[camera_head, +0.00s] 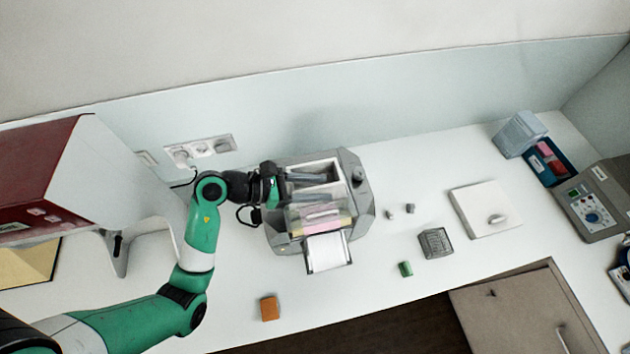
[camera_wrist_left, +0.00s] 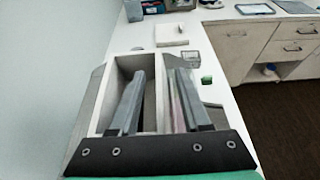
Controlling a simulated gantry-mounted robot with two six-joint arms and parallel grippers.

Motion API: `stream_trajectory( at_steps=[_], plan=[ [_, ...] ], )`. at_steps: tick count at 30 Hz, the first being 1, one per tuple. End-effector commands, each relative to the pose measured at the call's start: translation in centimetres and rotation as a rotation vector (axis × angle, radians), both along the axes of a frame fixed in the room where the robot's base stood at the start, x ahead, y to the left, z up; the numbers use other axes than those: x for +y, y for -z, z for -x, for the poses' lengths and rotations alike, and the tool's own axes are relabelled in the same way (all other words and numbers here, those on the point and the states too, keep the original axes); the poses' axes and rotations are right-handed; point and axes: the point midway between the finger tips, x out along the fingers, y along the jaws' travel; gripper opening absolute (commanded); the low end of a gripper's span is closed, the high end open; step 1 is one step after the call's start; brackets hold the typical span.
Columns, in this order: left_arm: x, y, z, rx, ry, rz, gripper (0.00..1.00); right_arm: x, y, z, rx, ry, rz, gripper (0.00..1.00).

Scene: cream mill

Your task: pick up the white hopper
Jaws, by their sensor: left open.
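The white hopper (camera_head: 322,165) is an open rectangular box on top of the grey mill (camera_head: 361,203). It also shows in the left wrist view (camera_wrist_left: 152,95), upright on the machine. My left gripper (camera_head: 331,186) comes in from the left over the mill, with its two grey fingers apart. In the left wrist view its fingers (camera_wrist_left: 161,72) appear to straddle the hopper's front wall: one over the hopper opening, the other outside over the pinkish rollers (camera_head: 319,215). I cannot tell whether either finger touches the wall. My right gripper is out of view.
A white tray (camera_head: 327,253) juts from the mill's front. An orange block (camera_head: 269,308), a green block (camera_head: 405,268), a small grey basket (camera_head: 435,243) and a white square plate (camera_head: 484,207) lie on the bench. A red and white cabinet (camera_head: 80,180) stands left.

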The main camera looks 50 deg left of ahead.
Motion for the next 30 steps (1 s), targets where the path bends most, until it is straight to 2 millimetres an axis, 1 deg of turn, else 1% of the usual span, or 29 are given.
stream_trajectory(
  at_steps=[2, 7, 8, 9, 11, 15, 30],
  plan=[
    [-0.18, 0.15, -0.32, -0.001, -0.001, -0.001, 0.47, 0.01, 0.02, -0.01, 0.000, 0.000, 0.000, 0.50],
    [-0.15, 0.16, -0.33, -0.002, -0.001, -0.001, 0.47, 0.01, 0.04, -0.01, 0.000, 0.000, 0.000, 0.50],
    [-0.15, 0.16, -0.33, -0.002, -0.001, -0.001, 0.44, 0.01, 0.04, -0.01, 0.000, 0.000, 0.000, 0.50],
    [-0.14, 0.15, -0.32, -0.002, -0.001, -0.001, 0.36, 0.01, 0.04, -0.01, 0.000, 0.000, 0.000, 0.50],
    [-0.14, 0.15, -0.31, -0.002, -0.001, -0.001, 0.26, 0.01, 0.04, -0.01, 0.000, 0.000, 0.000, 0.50],
    [-0.13, 0.15, -0.30, -0.001, -0.001, 0.000, 0.01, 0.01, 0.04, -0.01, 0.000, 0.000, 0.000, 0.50],
    [-0.13, 0.14, -0.30, -0.002, -0.001, -0.001, 0.00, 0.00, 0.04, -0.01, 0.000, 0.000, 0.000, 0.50]
  ],
)
